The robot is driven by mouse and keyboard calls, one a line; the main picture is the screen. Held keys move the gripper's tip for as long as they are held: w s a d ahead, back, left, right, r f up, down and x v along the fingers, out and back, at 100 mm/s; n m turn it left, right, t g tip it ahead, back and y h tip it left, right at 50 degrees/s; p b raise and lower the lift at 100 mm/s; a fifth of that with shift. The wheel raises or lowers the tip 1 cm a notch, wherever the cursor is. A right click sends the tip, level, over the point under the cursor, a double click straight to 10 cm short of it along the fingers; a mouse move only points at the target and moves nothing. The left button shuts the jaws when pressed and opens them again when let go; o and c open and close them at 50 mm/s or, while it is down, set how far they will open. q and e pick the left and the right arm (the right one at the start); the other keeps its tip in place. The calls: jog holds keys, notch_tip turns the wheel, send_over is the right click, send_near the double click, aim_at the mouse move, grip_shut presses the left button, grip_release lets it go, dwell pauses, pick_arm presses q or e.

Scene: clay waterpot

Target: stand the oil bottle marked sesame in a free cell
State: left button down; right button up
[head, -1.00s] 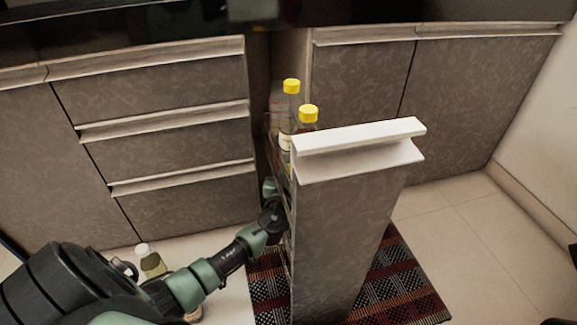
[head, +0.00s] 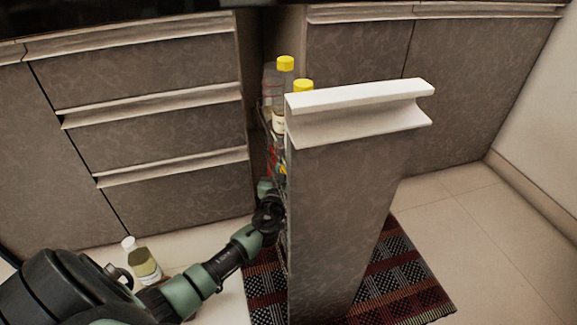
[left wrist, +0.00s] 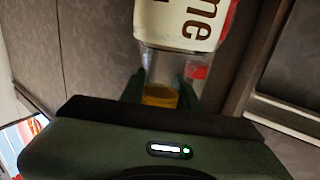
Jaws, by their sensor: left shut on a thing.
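In the left wrist view a clear bottle (left wrist: 185,62) shows a pale label with large dark letters ending in "me" and some amber liquid at its base end. My left gripper (left wrist: 161,90) is shut on this bottle. In the head view my left gripper (head: 266,190) is at the left side of the pull-out rack, close to its front panel (head: 345,210). The held bottle cannot be made out there. The rack's cells are mostly hidden behind the panel, so I cannot tell which are free. My right gripper is not in view.
Bottles with yellow caps (head: 285,64) stand in the rack's upper part. A white-capped bottle (head: 143,264) stands on the floor at left, near my arm. A patterned mat (head: 405,270) lies under the rack. Drawers (head: 160,140) are to the left; the floor at right is clear.

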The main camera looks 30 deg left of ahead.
pick_arm(q)
jog(key=shift+r, duration=0.1)
jog(key=c, duration=0.9)
grip_release()
jog(key=shift+c, duration=0.2)
jog(key=shift+s+d+f, duration=0.1)
jog(key=shift+s+f, duration=0.1)
jog(key=shift+s, duration=0.05)
jog(key=p+v, duration=0.1)
jog(key=v, duration=0.6)
jog(key=shift+s+r, duration=0.1)
jog(key=shift+s, duration=0.05)
